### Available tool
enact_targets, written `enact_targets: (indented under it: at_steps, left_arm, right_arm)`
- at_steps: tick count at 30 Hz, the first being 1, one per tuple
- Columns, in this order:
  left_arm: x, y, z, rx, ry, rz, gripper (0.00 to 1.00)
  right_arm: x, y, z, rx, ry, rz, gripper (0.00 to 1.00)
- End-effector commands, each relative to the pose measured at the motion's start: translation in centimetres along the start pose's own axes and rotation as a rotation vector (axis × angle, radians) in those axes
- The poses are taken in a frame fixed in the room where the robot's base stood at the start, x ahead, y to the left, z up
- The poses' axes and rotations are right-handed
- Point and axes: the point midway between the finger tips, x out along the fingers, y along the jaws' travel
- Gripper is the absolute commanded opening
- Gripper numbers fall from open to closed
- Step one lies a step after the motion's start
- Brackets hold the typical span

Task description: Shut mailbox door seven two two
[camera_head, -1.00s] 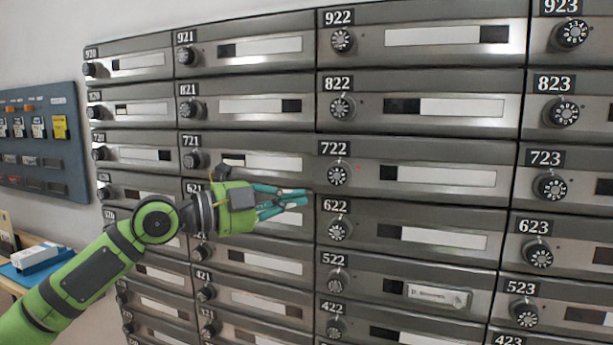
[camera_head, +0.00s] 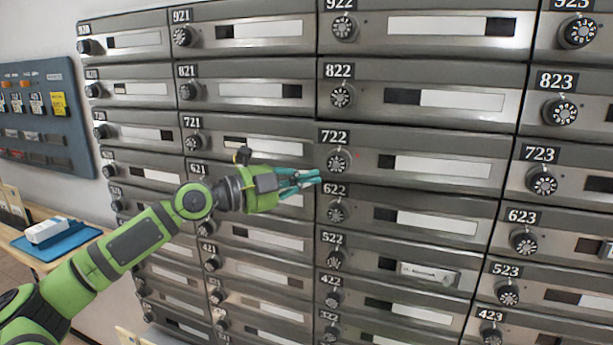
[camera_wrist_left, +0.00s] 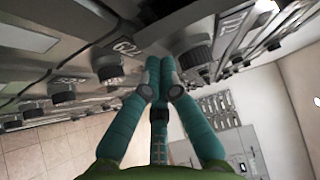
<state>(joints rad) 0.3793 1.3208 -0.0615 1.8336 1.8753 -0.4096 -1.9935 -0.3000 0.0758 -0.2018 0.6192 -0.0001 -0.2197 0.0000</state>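Mailbox door 722 (camera_head: 445,166) is a grey metal door in the middle column, with its number plate above a round dial (camera_head: 337,162) and a pale name strip. It looks about level with the doors around it; I cannot tell whether it stands slightly ajar. My left gripper (camera_head: 318,178) is at the lower left edge of door 722, just left of the 622 plate; contact is unclear. In the left wrist view its teal fingers (camera_wrist_left: 160,62) are together at the tips, with nothing visible between them. My right gripper is not in view.
Rows of similar mailboxes with protruding dials surround it, including door 622 (camera_head: 440,212) below and door 723 (camera_head: 541,180) to the right. A label sits on door 522 (camera_head: 428,273). A control panel (camera_head: 45,120) and a shelf with a blue tray (camera_head: 70,240) are at left.

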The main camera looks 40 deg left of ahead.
Motion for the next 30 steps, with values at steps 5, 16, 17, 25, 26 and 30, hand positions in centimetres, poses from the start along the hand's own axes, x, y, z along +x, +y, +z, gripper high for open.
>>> enact_targets:
  at_steps: [5, 16, 17, 25, 26, 30]
  left_arm:
    - [0.1, -0.1, 0.4, -0.002, -0.001, -0.005, 0.00]
    - [1.9, -0.2, 3.1, -0.005, 0.072, -0.007, 0.00]
    - [2.1, -0.2, 3.1, -0.005, 0.081, -0.006, 0.00]
    - [2.8, -0.1, 2.9, -0.001, 0.116, -0.001, 0.00]
    - [2.8, -0.1, 2.9, -0.001, 0.116, -0.001, 0.00]
    - [2.8, -0.1, 2.9, -0.001, 0.116, -0.003, 0.00]
  right_arm:
    - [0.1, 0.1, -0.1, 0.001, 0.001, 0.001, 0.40]
    - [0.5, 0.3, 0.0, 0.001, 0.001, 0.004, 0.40]
    - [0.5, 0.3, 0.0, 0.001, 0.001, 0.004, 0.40]
    - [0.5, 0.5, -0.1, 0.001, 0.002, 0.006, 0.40]
    - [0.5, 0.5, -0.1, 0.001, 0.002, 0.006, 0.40]
    - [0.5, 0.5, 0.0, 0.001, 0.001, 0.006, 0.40]
